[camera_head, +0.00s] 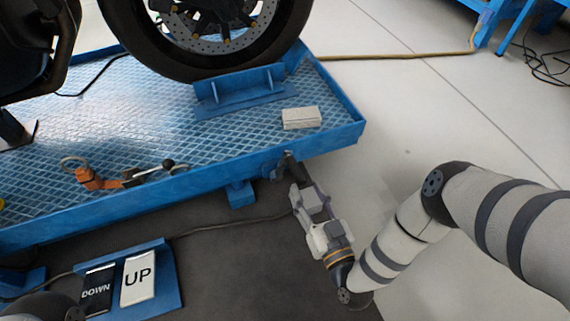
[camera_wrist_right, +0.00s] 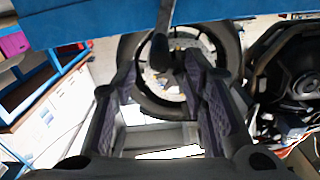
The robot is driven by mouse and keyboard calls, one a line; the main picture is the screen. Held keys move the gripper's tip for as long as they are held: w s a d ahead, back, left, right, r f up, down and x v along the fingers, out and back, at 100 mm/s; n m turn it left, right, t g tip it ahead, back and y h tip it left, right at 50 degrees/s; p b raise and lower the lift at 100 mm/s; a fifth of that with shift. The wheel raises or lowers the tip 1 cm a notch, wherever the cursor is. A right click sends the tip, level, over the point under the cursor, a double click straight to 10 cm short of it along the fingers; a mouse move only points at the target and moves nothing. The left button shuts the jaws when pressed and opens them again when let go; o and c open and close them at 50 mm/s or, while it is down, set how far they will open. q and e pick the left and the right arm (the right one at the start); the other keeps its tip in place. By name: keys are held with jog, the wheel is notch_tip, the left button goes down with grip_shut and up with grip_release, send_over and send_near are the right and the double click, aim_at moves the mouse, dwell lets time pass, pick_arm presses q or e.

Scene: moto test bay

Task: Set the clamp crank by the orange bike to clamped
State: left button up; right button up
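The clamp crank (camera_head: 293,165) sticks out from the near side of the blue lift platform, below its edge. In the right wrist view, its lever with a dark handle (camera_wrist_right: 161,54) hangs between the fingertips. My right gripper (camera_head: 300,188) is at the crank in the head view. Its fingers are spread on both sides of the handle in the wrist view (camera_wrist_right: 160,72), with gaps visible, so it is open. Only the wheel (camera_head: 215,45) and lower parts of the bike show; its orange colour is not visible. My left gripper is not in view.
The blue platform (camera_head: 215,145) carries a wheel chock (camera_head: 240,92), a pale block (camera_head: 301,118) and several small tools (camera_head: 140,174). A pedal unit with DOWN and UP pads (camera_head: 138,278) lies on the floor at lower left. A cable runs beneath the platform. The floor at right is fairly clear.

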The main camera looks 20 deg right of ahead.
aim_at(288, 155)
jog(key=w+b, duration=0.1)
jog(key=w, duration=0.3)
jog(key=w+b, duration=0.2)
jog(key=w, duration=0.2)
jog(key=shift+w+a+f, duration=0.15)
jog(key=shift+w, duration=0.4)
grip_shut()
